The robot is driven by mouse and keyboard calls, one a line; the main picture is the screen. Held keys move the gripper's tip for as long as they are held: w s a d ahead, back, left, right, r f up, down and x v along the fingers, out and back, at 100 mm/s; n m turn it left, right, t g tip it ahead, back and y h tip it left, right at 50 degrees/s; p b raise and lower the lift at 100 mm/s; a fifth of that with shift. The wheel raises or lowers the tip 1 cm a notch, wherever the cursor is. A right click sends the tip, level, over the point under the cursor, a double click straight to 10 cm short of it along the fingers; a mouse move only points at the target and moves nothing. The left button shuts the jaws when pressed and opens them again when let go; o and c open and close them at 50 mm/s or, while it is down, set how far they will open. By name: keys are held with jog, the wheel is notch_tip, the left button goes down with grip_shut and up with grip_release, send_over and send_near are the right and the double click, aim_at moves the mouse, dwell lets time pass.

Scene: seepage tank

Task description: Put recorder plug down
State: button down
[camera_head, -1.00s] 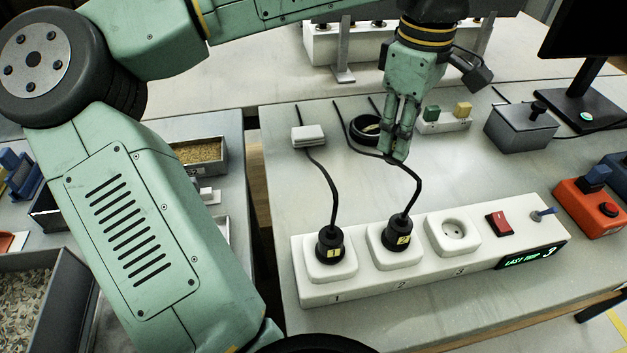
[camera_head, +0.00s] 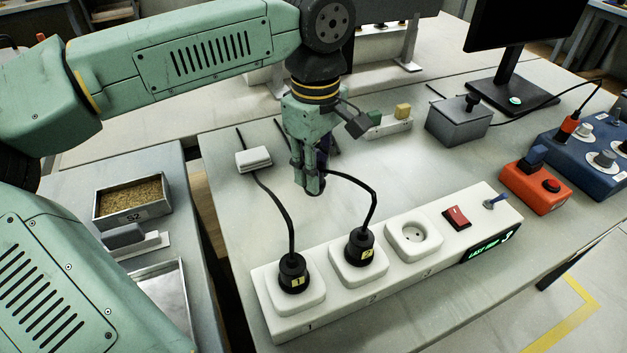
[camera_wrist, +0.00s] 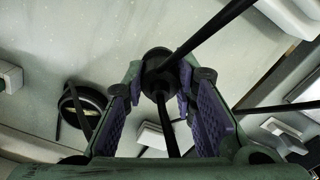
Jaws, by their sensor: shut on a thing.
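My gripper (camera_head: 312,182) points down above the table behind the power strip (camera_head: 262,287). In the wrist view a black round plug (camera_wrist: 157,62) sits between its fingertips (camera_wrist: 160,85), with a cord running back between the fingers. I take this as the recorder plug; in the head view the fingers mostly hide it. I cannot tell whether it touches the table. Plug 1 (camera_head: 292,272) and plug 2 (camera_head: 360,246) stand in sockets 1 and 2. Socket 3 (camera_head: 413,236) is empty.
A white block (camera_head: 253,159) lies left of my gripper. Behind are a green-and-yellow connector block (camera_head: 388,125) and a grey box (camera_head: 460,122). An orange box (camera_head: 536,188) stands right. Table between gripper and strip holds cords.

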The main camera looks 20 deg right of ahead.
notch_tip(320, 180, down, 3)
jog(key=shift+f+p, duration=0.15)
jog(key=shift+p, duration=0.15)
jog(key=shift+f+b, duration=0.35)
jog(key=shift+f, duration=0.05)
jog(key=c, duration=1.3)
grip_release()
jog(key=shift+r+p, duration=0.35)
jog(key=shift+r, duration=0.2)
notch_tip(320, 180, up, 12)
jog(key=shift+f+b, duration=0.2)
jog(key=shift+b, duration=0.8)
